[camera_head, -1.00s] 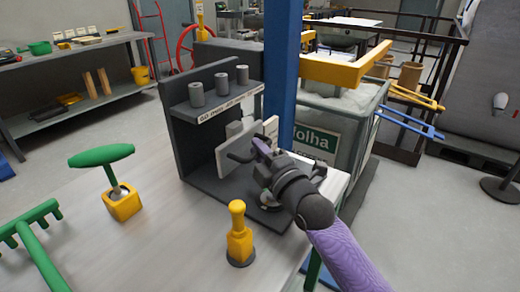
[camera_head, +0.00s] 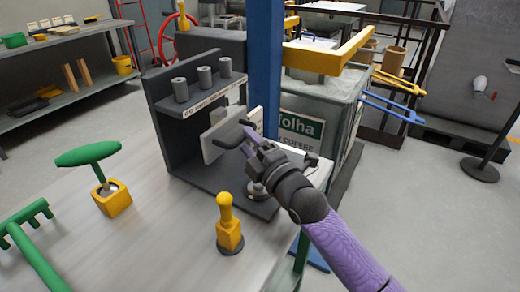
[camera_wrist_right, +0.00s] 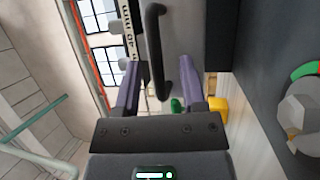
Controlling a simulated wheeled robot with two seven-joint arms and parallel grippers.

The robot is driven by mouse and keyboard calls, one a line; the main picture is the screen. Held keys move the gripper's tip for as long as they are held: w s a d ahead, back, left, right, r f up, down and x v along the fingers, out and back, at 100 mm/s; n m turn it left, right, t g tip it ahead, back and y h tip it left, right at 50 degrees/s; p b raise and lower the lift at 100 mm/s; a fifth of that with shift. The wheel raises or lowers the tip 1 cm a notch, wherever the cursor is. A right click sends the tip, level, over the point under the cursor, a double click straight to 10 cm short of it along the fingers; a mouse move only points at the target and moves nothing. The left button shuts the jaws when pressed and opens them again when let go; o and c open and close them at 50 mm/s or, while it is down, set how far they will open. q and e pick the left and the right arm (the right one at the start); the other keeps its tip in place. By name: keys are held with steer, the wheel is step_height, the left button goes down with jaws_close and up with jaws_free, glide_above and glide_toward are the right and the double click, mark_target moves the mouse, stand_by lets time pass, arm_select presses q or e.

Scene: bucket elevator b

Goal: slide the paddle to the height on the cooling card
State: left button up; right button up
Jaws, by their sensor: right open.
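A pale grey plate (camera_head: 217,142), which seems to be the paddle, stands upright in the dark grey stand on the bench. A black bar handle (camera_wrist_right: 155,45) shows in front of a grey surface in the right wrist view. My right gripper (camera_head: 248,137) is at the plate's front in the head view. In the right wrist view its two purple fingers (camera_wrist_right: 160,68) stand apart, with the handle's lower end between them; contact cannot be told. A strip with marks (camera_wrist_right: 130,30) runs beside the handle. I cannot make out a cooling card. My left gripper is out of view.
The stand's shelf (camera_head: 192,108) carries three grey cylinders. A blue post (camera_head: 263,60) rises behind the stand.

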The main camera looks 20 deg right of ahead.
steer(key=p+v, duration=0.1)
steer(key=v, duration=0.6)
steer(key=shift+r+p, duration=0.15)
steer(key=shift+p, duration=0.15)
steer(key=shift+s+d, duration=0.1)
steer(key=shift+s, duration=0.35)
